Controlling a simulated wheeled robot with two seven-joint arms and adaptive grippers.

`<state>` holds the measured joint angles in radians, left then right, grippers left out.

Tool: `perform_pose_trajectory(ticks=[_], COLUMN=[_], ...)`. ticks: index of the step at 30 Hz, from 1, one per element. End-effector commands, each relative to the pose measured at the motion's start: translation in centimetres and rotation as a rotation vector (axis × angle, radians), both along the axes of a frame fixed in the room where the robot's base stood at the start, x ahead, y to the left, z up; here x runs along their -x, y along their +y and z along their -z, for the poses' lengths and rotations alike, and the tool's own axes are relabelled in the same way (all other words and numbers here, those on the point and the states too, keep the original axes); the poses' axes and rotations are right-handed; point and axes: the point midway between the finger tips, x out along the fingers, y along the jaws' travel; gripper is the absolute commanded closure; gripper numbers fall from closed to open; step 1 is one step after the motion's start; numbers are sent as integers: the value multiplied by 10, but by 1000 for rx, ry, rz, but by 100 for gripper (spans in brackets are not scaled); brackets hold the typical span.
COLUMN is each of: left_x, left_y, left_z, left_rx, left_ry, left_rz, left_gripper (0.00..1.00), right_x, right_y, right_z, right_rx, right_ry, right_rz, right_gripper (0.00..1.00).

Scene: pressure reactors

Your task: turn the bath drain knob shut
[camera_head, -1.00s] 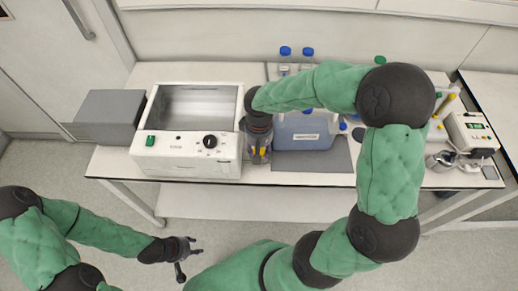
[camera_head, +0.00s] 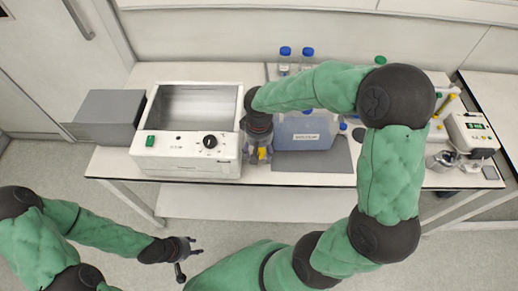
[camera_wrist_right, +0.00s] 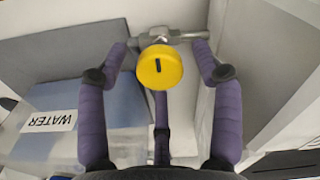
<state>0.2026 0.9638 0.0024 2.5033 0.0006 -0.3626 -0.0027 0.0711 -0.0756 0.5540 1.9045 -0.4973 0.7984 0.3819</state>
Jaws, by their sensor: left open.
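The yellow drain knob (camera_wrist_right: 160,67) sits on a grey metal valve at the bath's side, with a dark slot mark on its face. It also shows as a small yellow spot in the head view (camera_head: 264,152). My right gripper (camera_wrist_right: 160,60) is open, with purple fingers spread left and right of the knob and another finger below it. Small gaps show between the side fingers and the knob. The white bath (camera_head: 170,165) stands on the bench. My left gripper (camera_head: 189,258) is open and empty, low in front of the bench.
A blue container labelled WATER (camera_wrist_right: 75,100) stands on the other side of the right gripper, close to its fingers. A grey box (camera_head: 107,117) is left of the bath. Blue-capped bottles (camera_head: 307,60) stand behind. Floor before the bench is free around my left gripper.

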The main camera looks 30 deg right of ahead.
Motion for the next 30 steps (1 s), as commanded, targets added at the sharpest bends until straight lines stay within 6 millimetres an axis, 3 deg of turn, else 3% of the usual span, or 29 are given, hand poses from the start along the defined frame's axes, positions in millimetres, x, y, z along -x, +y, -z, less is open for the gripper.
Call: perform_pose_trajectory(ticks=[8,21,30], left_x=[0,0,0], left_y=[0,0,0], left_z=[0,0,0], left_rx=[0,0,0], left_ry=[0,0,0], left_rz=[0,0,0], left_gripper=[57,57,57], right_x=[-1,-1,0], right_y=[0,0,0], right_z=[-7,-86,-117], right_rx=[0,1,0], right_ry=[-4,-6,-1], right_rz=[0,-1,0], right_gripper=[34,34,34])
